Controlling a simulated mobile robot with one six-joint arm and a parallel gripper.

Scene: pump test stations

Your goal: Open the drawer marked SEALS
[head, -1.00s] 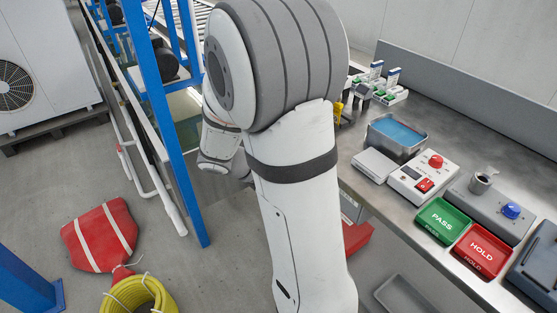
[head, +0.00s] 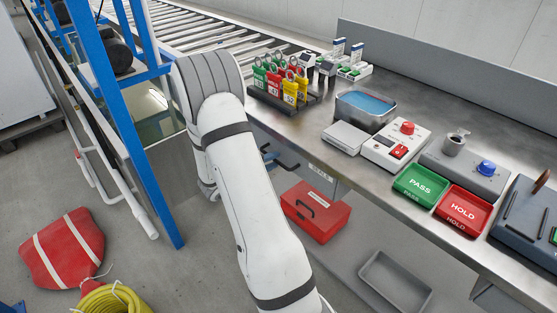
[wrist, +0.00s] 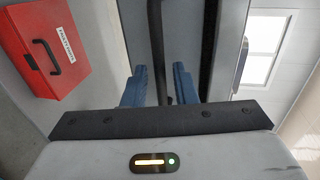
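The drawer front (head: 326,181) is a grey panel under the bench top, with a small pale label (head: 318,168) too small to read surely. A dark bar handle (head: 290,164) stands out from under the bench edge. My gripper (head: 270,159) is at this handle, partly hidden by my arm. In the wrist view my gripper (wrist: 160,72) is open, its two blue fingers on either side of the dark handle bar (wrist: 157,35). Gaps show between bar and fingers, so it is not clamped. The drawer looks shut.
A red toolbox (head: 316,211) and a grey tray (head: 395,282) sit below the bench (head: 300,130). Tags on a rack (head: 283,98), a blue-filled tray (head: 366,106), and PASS (head: 420,186) and HOLD (head: 463,209) trays stand on top. A blue post (head: 135,150) rises at left.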

